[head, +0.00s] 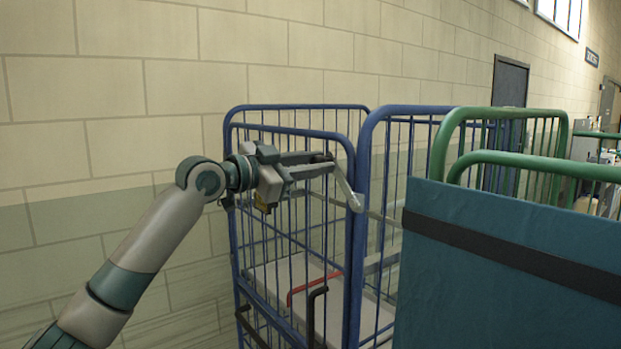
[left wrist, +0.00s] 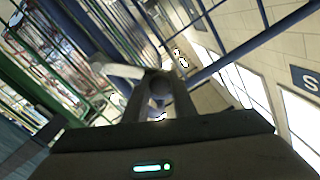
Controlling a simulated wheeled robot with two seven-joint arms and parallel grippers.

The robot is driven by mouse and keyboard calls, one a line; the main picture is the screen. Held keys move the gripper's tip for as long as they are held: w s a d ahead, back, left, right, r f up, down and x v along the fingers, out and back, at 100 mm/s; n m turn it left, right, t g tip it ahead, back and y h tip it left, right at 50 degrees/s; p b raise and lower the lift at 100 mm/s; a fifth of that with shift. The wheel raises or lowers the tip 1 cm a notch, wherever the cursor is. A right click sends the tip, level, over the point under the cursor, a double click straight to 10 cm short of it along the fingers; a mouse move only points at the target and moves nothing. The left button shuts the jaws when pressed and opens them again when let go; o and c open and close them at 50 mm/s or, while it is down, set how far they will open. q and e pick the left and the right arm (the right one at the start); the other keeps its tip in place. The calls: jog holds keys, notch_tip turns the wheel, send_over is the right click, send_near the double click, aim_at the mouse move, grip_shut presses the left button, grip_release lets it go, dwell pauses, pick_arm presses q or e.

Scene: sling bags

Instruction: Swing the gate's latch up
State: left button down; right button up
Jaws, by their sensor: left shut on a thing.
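The gate (head: 290,235) is a blue barred panel on the front of a blue roll cage. Its latch (head: 346,188) is a pale grey lever near the gate's upper right corner, slanting from my fingertips down to the right post. My left gripper (head: 325,161) comes in from the left and is shut on the latch's upper end. In the left wrist view the latch (left wrist: 115,70) is a pale bar running left from between the fingertips (left wrist: 158,82). The fingers hide part of it. My right gripper is in neither view.
A red handle (head: 300,289) and a black one (head: 312,312) show low on the cage. A green-framed cage (head: 470,112) with a teal panel (head: 500,290) stands close on the right. A block wall (head: 150,90) is behind; the space left of the cage is clear.

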pick_arm(q)
jog(key=s+d+r+m, duration=0.1)
jog(key=m, duration=0.1)
jog(key=s+d+r+m, duration=0.1)
jog(key=s+m, duration=0.1)
jog(key=shift+r+m, duration=0.25)
jog(key=shift+m, duration=0.15)
jog(key=shift+s+d+r+m, duration=0.15)
jog(key=shift+s+d+m, duration=0.55)
jog(key=shift+m, duration=0.4)
jog(key=shift+s+d+r+m, duration=0.1)
jog(key=shift+s+d+m, duration=0.4)
jog(key=shift+s+m, duration=0.5)
jog(key=shift+w, duration=0.15)
jog(key=c, duration=1.5)
grip_release()
jog(key=shift+o, duration=0.2)
jog(key=shift+a, duration=0.1)
jog(key=b+v, duration=0.6)
jog(key=v, duration=1.1)
jog(key=shift+s, duration=0.25)
